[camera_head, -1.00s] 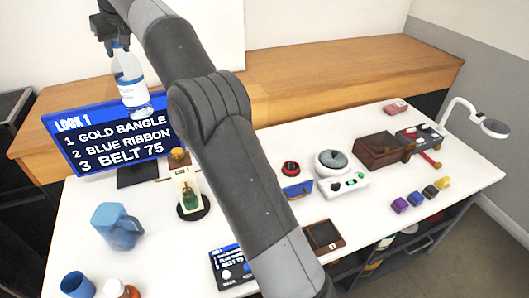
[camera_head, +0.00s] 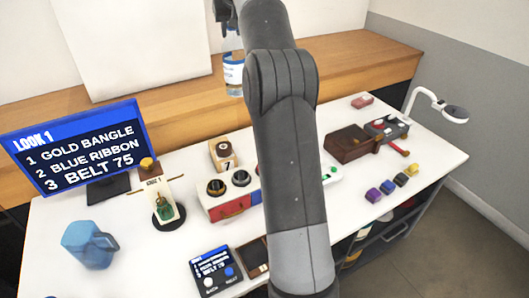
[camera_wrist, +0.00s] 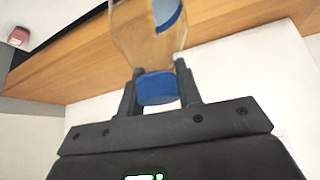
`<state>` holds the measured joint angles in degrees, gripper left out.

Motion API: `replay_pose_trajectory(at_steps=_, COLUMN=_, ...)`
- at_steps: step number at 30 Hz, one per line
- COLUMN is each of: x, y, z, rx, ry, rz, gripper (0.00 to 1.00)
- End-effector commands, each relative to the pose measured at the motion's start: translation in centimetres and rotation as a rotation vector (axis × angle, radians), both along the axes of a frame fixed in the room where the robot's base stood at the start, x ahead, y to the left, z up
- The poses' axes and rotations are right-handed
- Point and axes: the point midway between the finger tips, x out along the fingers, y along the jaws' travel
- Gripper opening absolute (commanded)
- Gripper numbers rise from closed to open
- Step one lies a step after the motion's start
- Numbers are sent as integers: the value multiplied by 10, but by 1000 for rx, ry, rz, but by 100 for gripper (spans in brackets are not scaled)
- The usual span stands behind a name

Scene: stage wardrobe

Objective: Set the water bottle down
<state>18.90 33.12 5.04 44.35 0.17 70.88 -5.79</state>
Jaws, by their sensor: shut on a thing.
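The water bottle (camera_head: 234,72) is clear with a blue and white label. It hangs upright in the air in front of the wooden ledge in the head view, partly beside my dark arm. My gripper (camera_head: 225,10) is above it at the top edge. In the wrist view my gripper (camera_wrist: 158,92) is shut on the blue cap of the bottle (camera_wrist: 145,35), one finger on each side. The bottle's far end is cut off by that frame.
The white table (camera_head: 130,245) holds a display sign (camera_head: 80,145), a blue pitcher (camera_head: 88,245), a small stand (camera_head: 163,200), a wooden block (camera_head: 222,153) and a box with dark rings (camera_head: 228,200). The wooden ledge (camera_head: 375,60) behind is mostly bare.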

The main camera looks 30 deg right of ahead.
Motion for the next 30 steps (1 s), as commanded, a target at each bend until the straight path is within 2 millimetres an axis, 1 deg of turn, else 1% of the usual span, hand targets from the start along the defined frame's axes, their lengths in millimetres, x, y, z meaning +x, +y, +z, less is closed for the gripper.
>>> replay_pose_trajectory(at_steps=1, x=-7, y=-18, z=3, rx=-1, ry=-5, rz=-27, gripper=0)
replay_pose_trajectory(at_steps=6, x=-25, y=-65, z=2, rx=0, ry=-4, rz=-97, gripper=0)
replay_pose_trajectory(at_steps=12, x=-44, y=-103, z=2, rx=0, ry=-5, rz=-157, gripper=0)
replay_pose_trajectory(at_steps=22, x=-72, y=-153, z=1, rx=1, ry=-3, rz=-238, gripper=0)
replay_pose_trajectory(at_steps=27, x=-83, y=-170, z=1, rx=1, ry=-3, rz=-268, gripper=0)
replay_pose_trajectory(at_steps=30, x=-86, y=-175, z=1, rx=1, ry=-3, rz=-276, gripper=0)
